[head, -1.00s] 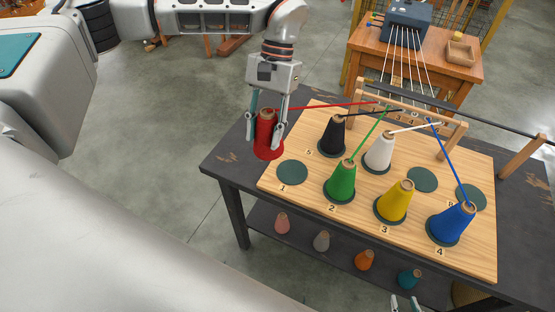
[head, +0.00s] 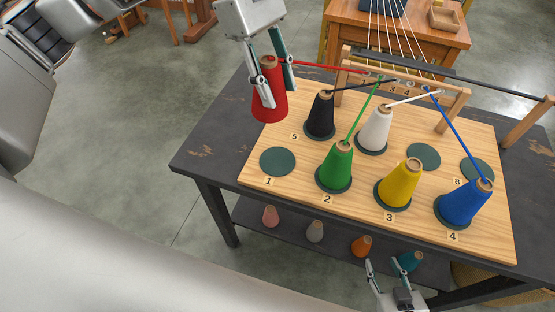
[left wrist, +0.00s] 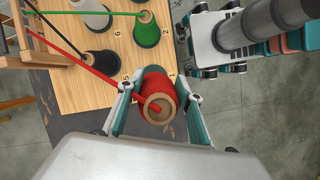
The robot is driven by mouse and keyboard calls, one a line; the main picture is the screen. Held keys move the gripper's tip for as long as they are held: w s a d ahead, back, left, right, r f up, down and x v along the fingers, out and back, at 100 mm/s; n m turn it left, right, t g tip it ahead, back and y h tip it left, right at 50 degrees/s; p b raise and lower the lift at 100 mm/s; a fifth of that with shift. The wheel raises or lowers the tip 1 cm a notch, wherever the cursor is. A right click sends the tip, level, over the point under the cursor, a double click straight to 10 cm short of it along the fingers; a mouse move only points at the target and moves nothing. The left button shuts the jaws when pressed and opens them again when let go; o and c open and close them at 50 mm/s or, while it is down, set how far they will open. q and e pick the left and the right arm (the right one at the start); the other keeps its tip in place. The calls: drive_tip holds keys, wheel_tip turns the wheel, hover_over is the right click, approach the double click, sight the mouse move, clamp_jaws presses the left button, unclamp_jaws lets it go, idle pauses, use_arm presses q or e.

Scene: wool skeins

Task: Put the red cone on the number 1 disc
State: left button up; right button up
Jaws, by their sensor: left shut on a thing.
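The red cone (head: 268,103) is held upright by my left gripper (head: 271,88), which is shut on it. In the head view it appears over the board's back left corner, behind the number 1 disc (head: 278,161). That disc is dark green, flat and bare, with a "1" label in front. In the left wrist view the red cone (left wrist: 157,86) shows from its top end between the fingers and hides part of the disc. A red thread runs from its top to the wooden rack. My right gripper (head: 382,272) is open and empty at the front edge.
The wooden board (head: 262,183) carries black (head: 320,118), green (head: 337,165), white (head: 374,128), yellow (head: 400,182) and blue (head: 463,205) cones. Threads run up to the rack (head: 455,112). Two bare discs lie at the right. Small cones stand on the lower shelf.

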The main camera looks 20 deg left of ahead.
use_arm(q)
drive_tip(key=r+n, duration=0.1)
drive_tip(key=d+r+n+t, duration=0.1)
drive_tip(key=r+n, duration=0.1)
drive_tip(key=shift+w+d+r+n, duration=0.1)
drive_tip(key=shift+d+r+n, duration=0.15)
drive_tip(key=shift+d+n, duration=0.15)
wheel_tip(320, 180, down, 20)
drive_tip(key=shift+r, duration=0.1)
use_arm(e)
drive_tip(key=shift+f, duration=0.4)
drive_tip(key=shift+s+f, duration=0.1)
use_arm(q)
drive_tip(key=o, duration=1.3)
drive_tip(key=shift+c, duration=0.2)
use_arm(e)
drive_tip(key=shift+f, duration=0.1)
